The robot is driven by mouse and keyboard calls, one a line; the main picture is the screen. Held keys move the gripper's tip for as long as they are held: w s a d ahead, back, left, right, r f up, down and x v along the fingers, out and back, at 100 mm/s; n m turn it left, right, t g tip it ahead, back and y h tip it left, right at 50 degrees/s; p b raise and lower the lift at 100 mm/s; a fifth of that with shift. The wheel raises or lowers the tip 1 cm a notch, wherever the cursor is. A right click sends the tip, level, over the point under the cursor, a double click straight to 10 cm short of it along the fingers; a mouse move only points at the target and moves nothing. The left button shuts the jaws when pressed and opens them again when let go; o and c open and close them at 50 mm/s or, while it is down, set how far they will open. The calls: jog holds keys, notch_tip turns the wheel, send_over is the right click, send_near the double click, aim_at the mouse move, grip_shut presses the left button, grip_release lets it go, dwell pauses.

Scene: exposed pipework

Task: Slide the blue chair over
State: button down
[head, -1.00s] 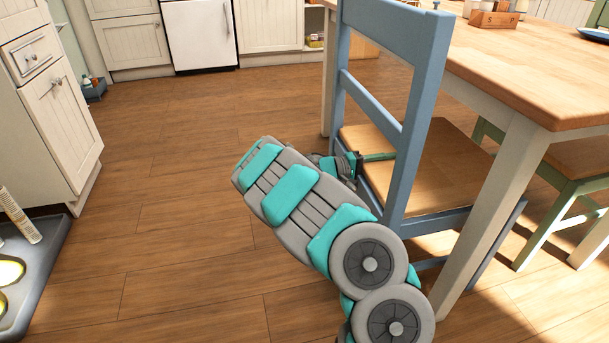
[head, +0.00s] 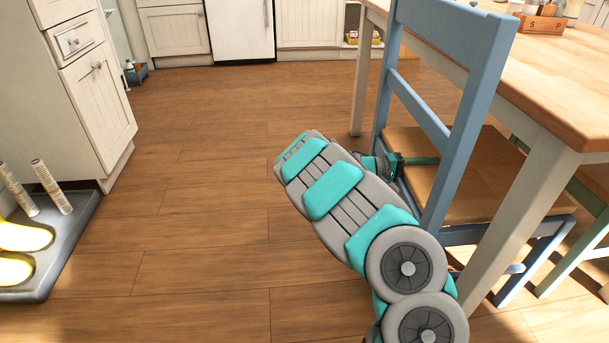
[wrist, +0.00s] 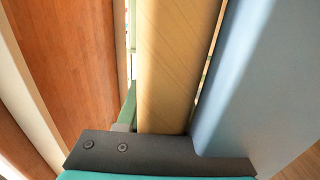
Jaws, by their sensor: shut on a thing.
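The blue chair (head: 465,110) has a blue frame and a wooden seat (head: 480,175). It stands upright at the table's near left corner, its seat partly under the tabletop and behind the near table leg. My gripper (head: 398,164) is at the chair's backrest, beside the far upright just above seat height, and is shut on the chair. My own teal and grey arm hides part of the chair's lower frame. In the wrist view, a blue chair part (wrist: 255,75) fills the right side, close to the dark finger, with a wooden surface beside it.
The wooden table (head: 545,85) with pale legs stands at the right, with a green chair (head: 580,235) beyond the near leg. A grey tray (head: 60,240) with yellow boots lies at the left, below a white cabinet (head: 95,100). The floor between is clear.

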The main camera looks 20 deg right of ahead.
jog(key=shift+s+d+f, duration=0.2)
jog(key=shift+s+f, duration=0.1)
jog(key=shift+f, duration=0.1)
jog(key=c, duration=0.6)
grip_release()
jog(key=shift+r+g, duration=0.1)
jog(key=shift+g, duration=0.2)
jog(key=shift+o, duration=0.6)
jog(key=shift+w+r, duration=0.1)
jog(key=shift+r, duration=0.1)
jog(key=shift+w, duration=0.1)
